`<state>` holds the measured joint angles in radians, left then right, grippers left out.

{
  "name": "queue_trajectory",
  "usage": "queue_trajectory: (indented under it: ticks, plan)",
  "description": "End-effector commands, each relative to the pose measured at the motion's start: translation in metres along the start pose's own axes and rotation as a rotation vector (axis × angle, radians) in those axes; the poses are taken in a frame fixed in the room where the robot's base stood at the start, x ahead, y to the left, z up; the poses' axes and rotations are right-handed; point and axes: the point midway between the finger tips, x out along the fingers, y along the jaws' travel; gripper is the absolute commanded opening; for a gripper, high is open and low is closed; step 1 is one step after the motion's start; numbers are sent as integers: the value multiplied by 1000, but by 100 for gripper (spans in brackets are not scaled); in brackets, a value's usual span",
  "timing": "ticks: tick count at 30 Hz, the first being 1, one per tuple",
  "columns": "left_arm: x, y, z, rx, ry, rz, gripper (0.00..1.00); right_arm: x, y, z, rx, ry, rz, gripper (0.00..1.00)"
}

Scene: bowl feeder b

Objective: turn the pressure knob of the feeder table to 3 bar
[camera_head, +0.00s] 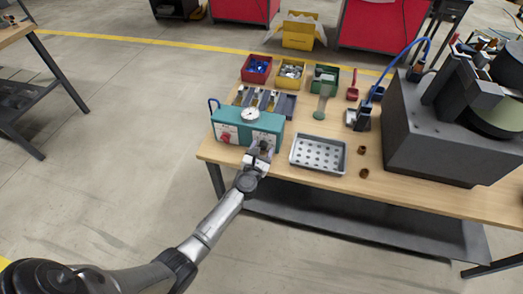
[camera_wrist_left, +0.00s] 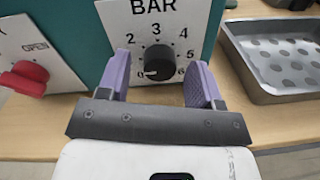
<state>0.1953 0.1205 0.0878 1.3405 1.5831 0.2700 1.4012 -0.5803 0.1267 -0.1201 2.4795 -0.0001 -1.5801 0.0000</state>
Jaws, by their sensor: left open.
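The black pressure knob (camera_wrist_left: 159,62) sits on a white plate (camera_wrist_left: 158,15) marked BAR with a ring of numbers. Its white mark points left and slightly down, near the low end of the scale and away from the 3 at the top. My left gripper (camera_wrist_left: 161,60) is open, with one purple finger on each side of the knob; I cannot tell whether they touch it. In the head view the left gripper (camera_head: 262,150) is at the front of the teal feeder unit (camera_head: 241,126) and largely covers the knob. My right gripper is not in view.
A round gauge (camera_head: 250,114) tops the unit. A red valve handle (camera_wrist_left: 25,77) by an OPEN label is left of the knob. A grey perforated tray (camera_head: 318,154) lies right of the unit. Coloured bins (camera_head: 257,69) stand behind; a large grey machine (camera_head: 430,130) stands right.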

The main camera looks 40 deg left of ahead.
Motion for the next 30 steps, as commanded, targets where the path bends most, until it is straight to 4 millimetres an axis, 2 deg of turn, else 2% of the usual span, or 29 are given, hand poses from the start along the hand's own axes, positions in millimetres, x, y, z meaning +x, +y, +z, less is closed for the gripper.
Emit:
queue_trajectory:
  ticks: [10,25,30]
  plan:
    - [2,0,0,0,1,0,59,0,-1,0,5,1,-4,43]
    - [2,0,0,0,0,0,13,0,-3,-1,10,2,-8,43]
    - [2,0,0,7,1,0,10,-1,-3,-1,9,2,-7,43]
